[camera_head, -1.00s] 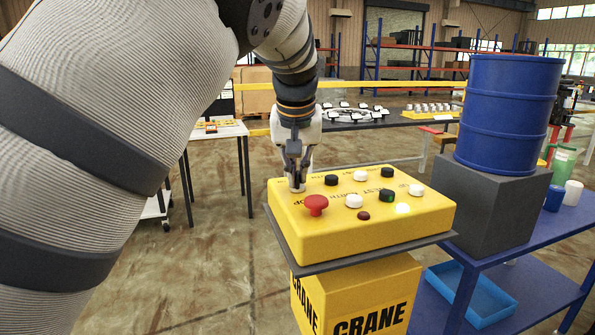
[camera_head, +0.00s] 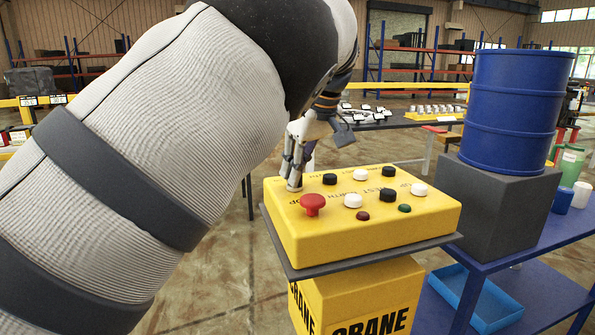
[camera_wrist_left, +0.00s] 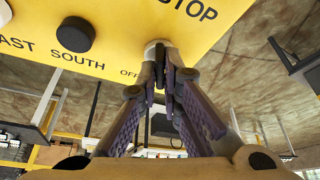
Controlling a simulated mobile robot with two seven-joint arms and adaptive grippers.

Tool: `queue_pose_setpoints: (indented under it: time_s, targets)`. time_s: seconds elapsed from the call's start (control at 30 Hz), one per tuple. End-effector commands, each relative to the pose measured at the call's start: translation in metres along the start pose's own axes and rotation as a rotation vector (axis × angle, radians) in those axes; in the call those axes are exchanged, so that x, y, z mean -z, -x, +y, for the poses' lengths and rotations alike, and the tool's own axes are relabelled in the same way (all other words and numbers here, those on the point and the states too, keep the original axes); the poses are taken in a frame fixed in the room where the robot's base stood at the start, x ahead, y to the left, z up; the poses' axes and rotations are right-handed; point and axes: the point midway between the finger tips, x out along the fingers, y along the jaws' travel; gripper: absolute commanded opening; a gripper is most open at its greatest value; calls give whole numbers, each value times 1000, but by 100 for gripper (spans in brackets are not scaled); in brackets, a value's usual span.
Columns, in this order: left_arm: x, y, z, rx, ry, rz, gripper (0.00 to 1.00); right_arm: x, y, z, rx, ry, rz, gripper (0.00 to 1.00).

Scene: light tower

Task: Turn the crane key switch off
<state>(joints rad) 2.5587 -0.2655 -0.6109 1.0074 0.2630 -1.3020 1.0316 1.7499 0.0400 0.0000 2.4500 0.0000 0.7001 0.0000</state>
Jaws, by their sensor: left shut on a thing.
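The yellow crane control box (camera_head: 340,235) stands on a dark plate above a yellow post marked CRANE. The key switch (camera_wrist_left: 152,47) is at the box's far left corner, beside the printed OFF and STOP; my fingers hide most of it. My left gripper (camera_head: 294,184) points down at that corner, its fingers shut on the key. In the left wrist view the gripper (camera_wrist_left: 168,68) has its tips together at the pale round switch. A small green lamp (camera_head: 404,208) on the box looks unlit. My right gripper is not in view.
A red mushroom button (camera_head: 313,204) sits close to my fingers. Several black and white buttons (camera_head: 353,200) cover the box top. A blue drum (camera_head: 513,110) on a grey block stands to the right, on a blue bench (camera_head: 540,240).

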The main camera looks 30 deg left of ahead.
Motion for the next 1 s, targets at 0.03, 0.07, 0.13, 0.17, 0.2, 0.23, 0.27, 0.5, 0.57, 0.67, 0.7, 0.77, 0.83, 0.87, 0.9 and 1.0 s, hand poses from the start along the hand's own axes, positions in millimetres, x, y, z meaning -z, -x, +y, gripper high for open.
queue_pose_setpoints:
  time_s: [0.03,0.07,0.13,0.17,0.2,0.23,0.27,0.5,0.57,0.67,0.7,0.77,0.83,0.87,0.9,1.0]
  targets:
    - [0,-2,1,9,15,1,0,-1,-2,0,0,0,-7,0]
    - [0,-2,1,13,25,1,0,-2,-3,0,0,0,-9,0]
    - [0,-2,1,20,46,1,0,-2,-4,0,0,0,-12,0]
    - [0,-1,1,23,53,1,0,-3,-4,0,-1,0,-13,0]
    - [0,-1,0,27,61,0,0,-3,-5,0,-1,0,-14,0]
    - [0,-1,0,29,67,0,0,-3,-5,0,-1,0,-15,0]
    - [0,-1,0,30,71,0,0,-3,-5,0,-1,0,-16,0]
    - [0,0,0,34,87,0,0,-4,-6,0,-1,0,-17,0]
    - [0,0,0,34,87,0,0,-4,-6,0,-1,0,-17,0]
    - [0,0,0,34,87,0,0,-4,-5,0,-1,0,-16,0]
    - [0,0,0,34,87,0,0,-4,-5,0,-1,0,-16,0]
    - [0,0,0,34,87,-1,0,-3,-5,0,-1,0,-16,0]
    - [0,0,0,34,87,-1,20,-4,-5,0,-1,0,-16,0]
    - [0,0,0,34,87,-1,27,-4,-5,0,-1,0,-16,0]
    - [0,0,0,34,87,-1,27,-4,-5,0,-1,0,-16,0]
    - [0,0,0,34,86,-1,27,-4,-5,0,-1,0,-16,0]
